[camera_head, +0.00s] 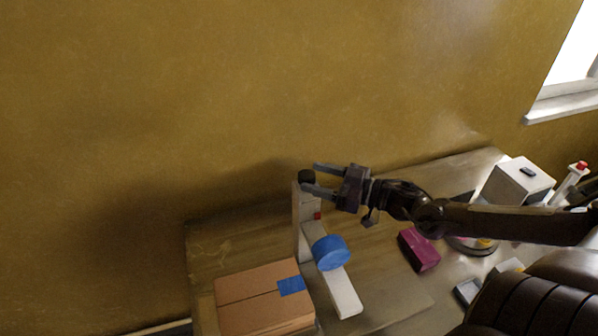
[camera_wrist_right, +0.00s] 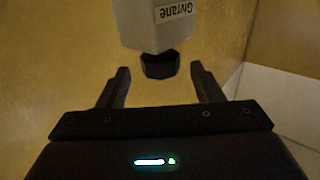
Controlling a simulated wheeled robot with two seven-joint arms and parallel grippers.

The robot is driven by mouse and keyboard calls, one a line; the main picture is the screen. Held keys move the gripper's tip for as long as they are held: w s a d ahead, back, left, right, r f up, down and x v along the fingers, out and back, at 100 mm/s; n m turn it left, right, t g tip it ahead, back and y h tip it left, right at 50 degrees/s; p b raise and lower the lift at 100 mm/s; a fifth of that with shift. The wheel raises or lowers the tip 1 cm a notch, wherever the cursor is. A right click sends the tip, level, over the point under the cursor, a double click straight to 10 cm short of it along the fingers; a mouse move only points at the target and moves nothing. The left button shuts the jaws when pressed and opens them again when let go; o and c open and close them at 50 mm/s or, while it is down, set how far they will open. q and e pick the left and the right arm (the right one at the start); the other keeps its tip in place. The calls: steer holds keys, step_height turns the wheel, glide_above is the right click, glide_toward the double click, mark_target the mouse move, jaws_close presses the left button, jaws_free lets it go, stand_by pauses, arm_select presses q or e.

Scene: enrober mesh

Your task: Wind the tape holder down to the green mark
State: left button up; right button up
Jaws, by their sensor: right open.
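A pale post (camera_head: 305,222) stands on the table with a black knob (camera_head: 306,176) on top. A blue tape roll (camera_head: 331,253) sits on the pale holder (camera_head: 345,292) running forward from the post. A small red mark (camera_head: 317,215) shows on the post; I see no green mark. My right gripper (camera_head: 310,178) is open at the knob. In the right wrist view, the knob (camera_wrist_right: 160,66) appears between the open fingertips (camera_wrist_right: 160,71), with a gap on each side. The post's label (camera_wrist_right: 177,10) reads "Givrane" upside down. My left gripper is out of view.
A cardboard box (camera_head: 245,305) with blue tape (camera_head: 291,286) lies left of the holder. A magenta box (camera_head: 419,249) and a white machine (camera_head: 517,184) are on the right, partly behind my right arm. The wall (camera_head: 200,100) is close behind the post.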

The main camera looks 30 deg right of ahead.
mark_target(300, 172)
steer(key=shift+w+a, duration=0.25)
steer(key=shift+w, duration=0.15)
steer(key=shift+w+a+b, duration=0.25)
steer(key=shift+b, duration=0.2)
steer(key=shift+w+a, duration=0.25)
steer(key=shift+w, duration=0.05)
steer(key=shift+w+a+r+b, duration=0.1)
steer(key=shift+w+a+b, duration=0.2)
steer(key=shift+w, duration=0.25)
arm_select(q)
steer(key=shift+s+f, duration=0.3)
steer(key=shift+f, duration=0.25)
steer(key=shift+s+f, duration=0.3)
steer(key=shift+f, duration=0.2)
arm_select(e)
steer(key=shift+w+a, duration=0.4)
steer(key=shift+w, duration=0.1)
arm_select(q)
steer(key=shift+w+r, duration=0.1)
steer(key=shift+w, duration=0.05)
arm_select(e)
steer(key=c, duration=1)
